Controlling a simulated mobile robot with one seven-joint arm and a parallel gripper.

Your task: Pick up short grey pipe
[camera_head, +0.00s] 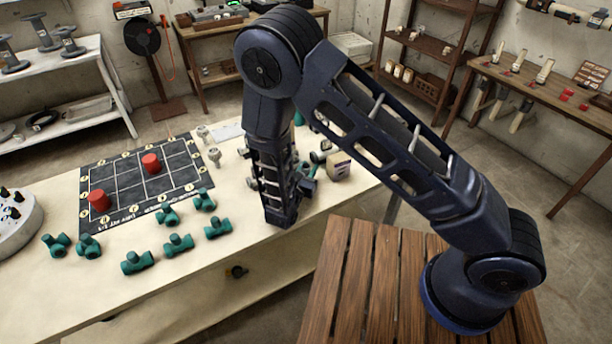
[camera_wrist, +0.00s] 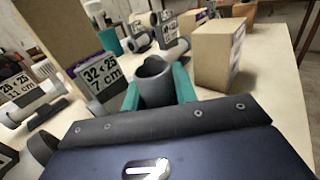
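A short dark grey pipe (camera_wrist: 154,88) with an open round end shows in the wrist view, beside a card (camera_wrist: 102,80) reading "32 x 25, 7 cm". My gripper (camera_wrist: 158,86) has one teal finger on each side of the pipe, and no gap shows between fingers and pipe. It looks shut on the pipe. The pipe's lower part is hidden by the gripper body. In the head view my gripper (camera_head: 305,187) is low over the right end of the table, and my arm hides most of the pipe area.
A cardboard box (camera_wrist: 218,57) stands just right of the pipe, and it shows in the head view (camera_head: 339,166). White and grey pipes with another size card (camera_wrist: 25,92) lie left. Several green fittings (camera_head: 178,244) and a dark grid board (camera_head: 130,178) with red caps lie farther left.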

